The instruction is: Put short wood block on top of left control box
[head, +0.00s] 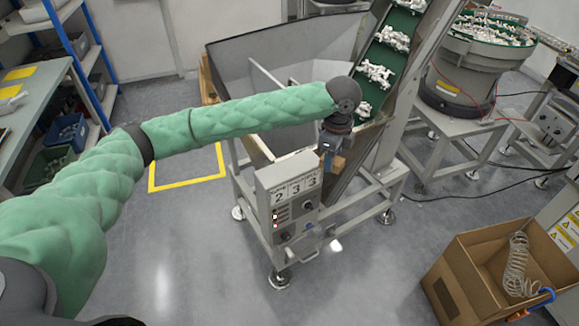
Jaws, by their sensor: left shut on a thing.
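My left arm reaches across the picture, and my left gripper (328,158) points down just behind the top of the left control box. A tan wood block (338,163) shows partly at the gripper's fingers, and the gripper is shut on it. Most of the block is hidden by the gripper. The left control box (288,195) is a grey box on the hopper's frame, with a display reading 2 3 3 and several buttons and knobs. I cannot tell whether the block touches the box top. My right gripper is out of view.
A large grey hopper (240,70) stands behind the box, with a green conveyor (378,52) rising to the right. A bowl feeder (465,75) stands at the back right. A cardboard box (465,285) with a coiled hose sits at the lower right. The front floor is clear.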

